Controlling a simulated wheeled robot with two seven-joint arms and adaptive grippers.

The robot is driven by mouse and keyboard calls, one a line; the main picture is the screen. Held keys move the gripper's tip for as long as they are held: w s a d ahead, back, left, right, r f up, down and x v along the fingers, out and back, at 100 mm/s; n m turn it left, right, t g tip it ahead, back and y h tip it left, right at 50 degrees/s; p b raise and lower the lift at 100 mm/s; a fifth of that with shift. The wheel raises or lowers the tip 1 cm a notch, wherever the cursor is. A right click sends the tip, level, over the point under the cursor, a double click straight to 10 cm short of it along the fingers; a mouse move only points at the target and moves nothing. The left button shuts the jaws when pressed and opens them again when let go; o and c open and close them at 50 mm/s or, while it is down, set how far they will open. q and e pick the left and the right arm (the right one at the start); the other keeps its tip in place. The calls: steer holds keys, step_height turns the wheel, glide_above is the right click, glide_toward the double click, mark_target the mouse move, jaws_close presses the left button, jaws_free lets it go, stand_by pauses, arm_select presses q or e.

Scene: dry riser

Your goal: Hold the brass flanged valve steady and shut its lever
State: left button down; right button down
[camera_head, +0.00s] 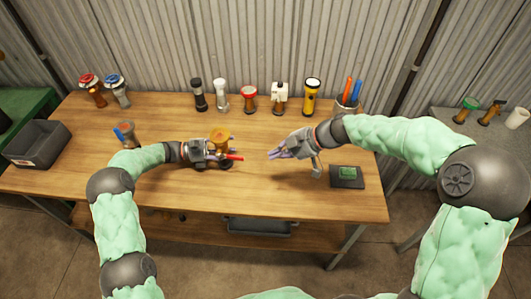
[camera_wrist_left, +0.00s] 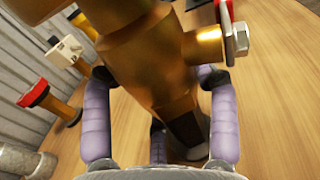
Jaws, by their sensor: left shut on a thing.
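The brass flanged valve (camera_head: 221,135) stands on the wooden table, partly hidden by my left gripper (camera_head: 214,153). The valve's red lever (camera_head: 234,156) sticks out to the right in the head view. A bolt (camera_wrist_left: 237,40) shows on the valve's side. My right gripper (camera_head: 280,152) is apart from the lever, to its right, with purple fingertips pointing left; their gap is too small to judge.
Several other valves and flashlights, such as the yellow flashlight (camera_head: 312,97), stand along the back. A cup with tools (camera_head: 346,104) is at back right. A dark device with a green screen (camera_head: 347,175) lies right of my right gripper. A grey bin (camera_head: 36,143) is at left.

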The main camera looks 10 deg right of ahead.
arm_select(q)
steer(key=shift+c, duration=1.3)
jaws_free()
steer(key=shift+w+a, duration=0.2)
steer(key=shift+a, duration=1.05)
steer(key=shift+w+a, duration=0.2)
steer(key=shift+a, duration=1.05)
steer(key=shift+w+a, duration=0.2)
steer(key=shift+a, duration=1.05)
steer(key=shift+f, duration=0.1)
